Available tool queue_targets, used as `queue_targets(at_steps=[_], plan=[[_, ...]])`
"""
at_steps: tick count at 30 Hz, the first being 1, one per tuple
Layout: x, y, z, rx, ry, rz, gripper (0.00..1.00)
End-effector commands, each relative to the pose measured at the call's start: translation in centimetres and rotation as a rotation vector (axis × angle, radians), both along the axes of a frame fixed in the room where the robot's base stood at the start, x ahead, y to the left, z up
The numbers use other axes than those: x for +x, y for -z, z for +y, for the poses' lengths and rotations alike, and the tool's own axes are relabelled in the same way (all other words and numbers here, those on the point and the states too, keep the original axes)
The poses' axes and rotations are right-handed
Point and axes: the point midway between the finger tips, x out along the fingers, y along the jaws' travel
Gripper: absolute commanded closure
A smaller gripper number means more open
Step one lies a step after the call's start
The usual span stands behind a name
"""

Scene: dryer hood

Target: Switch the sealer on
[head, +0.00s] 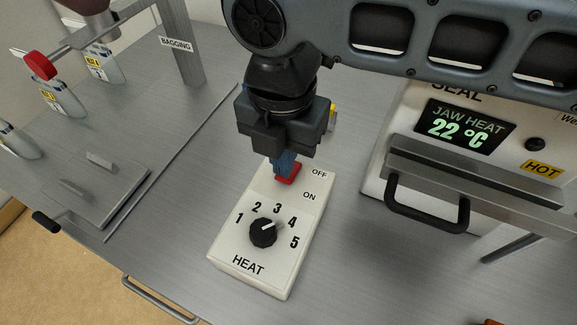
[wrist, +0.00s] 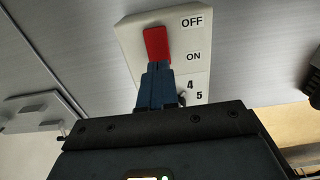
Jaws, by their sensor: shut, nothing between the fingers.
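The white control box (head: 225,245) stands on the metal bench, with a red rocker switch (head: 291,177) at its far end beside the OFF and ON labels. The switch also shows in the wrist view (wrist: 156,43). My gripper (head: 285,168) is shut and empty, pointing down at the switch; its blue fingertips look at or just above it. I cannot tell whether they touch. The fingers hide part of the switch, so its rocker position is unclear. The black heat knob (head: 263,233) points toward 4. The sealer (head: 470,135) at the right shows "JAW HEAT 22 °C".
The sealer's black handle (head: 428,212) sticks out to the right of the box. A bagging stand (head: 180,50) with a flat plate (head: 95,185) is at the left. My arm spans the top right.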

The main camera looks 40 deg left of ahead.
Motion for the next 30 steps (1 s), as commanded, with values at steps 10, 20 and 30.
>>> queue_targets(at_steps=[10,20,30], plan=[[0.0,0.5,0.0,0.0,0.0,0.0,1.0],[0.0,1.0,0.0,0.0,0.0,0.0,1.0],[0.0,1.4,0.0,0.0,0.0,0.0,1.0]])
